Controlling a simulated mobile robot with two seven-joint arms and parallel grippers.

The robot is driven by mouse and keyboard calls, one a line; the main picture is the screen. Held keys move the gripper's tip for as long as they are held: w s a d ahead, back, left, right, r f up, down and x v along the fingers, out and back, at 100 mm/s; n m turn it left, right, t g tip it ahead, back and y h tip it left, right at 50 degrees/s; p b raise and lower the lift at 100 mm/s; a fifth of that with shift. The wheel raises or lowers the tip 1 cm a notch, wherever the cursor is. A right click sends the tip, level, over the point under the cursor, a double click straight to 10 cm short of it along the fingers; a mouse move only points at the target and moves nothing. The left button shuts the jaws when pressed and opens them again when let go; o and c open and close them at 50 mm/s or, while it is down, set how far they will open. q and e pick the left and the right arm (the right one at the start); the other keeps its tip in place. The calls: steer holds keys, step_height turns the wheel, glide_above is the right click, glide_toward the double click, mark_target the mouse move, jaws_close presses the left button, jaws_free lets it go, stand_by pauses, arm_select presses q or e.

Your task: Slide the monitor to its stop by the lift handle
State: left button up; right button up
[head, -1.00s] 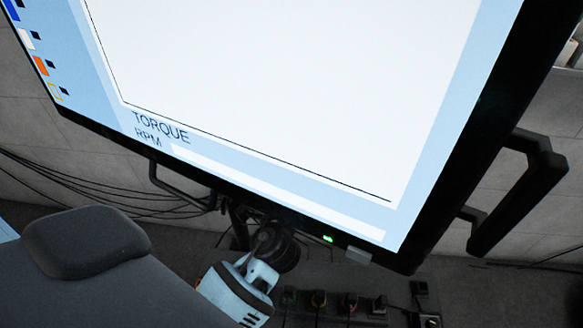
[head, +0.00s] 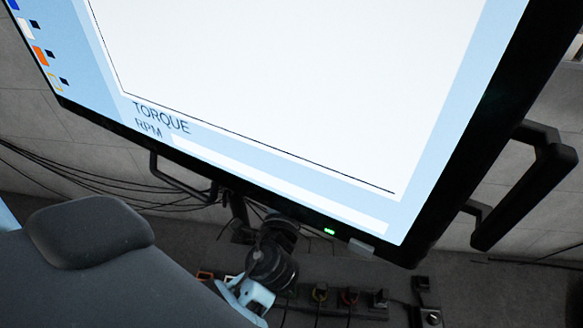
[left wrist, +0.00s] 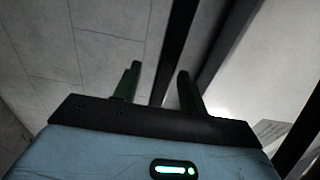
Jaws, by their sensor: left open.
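The monitor (head: 300,90) fills most of the head view, tilted, with a white plot, the words TORQUE and RPM, and a black bezel. A black bar handle (head: 527,195) stands off its right edge. A thinner black loop (head: 180,182) hangs below its lower edge. I cannot tell for sure which is the lift handle. My left arm reaches up under the lower edge; its gripper cannot be made out there. In the left wrist view my left gripper (left wrist: 159,68) is open, and a dark bar (left wrist: 175,45) shows between its green fingers, apparently beyond them. My right gripper is out of view.
A power strip (head: 335,297) with several plugs lies below the monitor. Loose black cables (head: 75,185) run along the grey wall at the left. A small green light (head: 329,231) glows on the lower bezel.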

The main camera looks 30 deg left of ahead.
arm_select(q)
steer(key=v, duration=0.3)
steer(key=shift+s, duration=0.1)
steer(key=shift+d, duration=0.15)
stand_by(0.4)
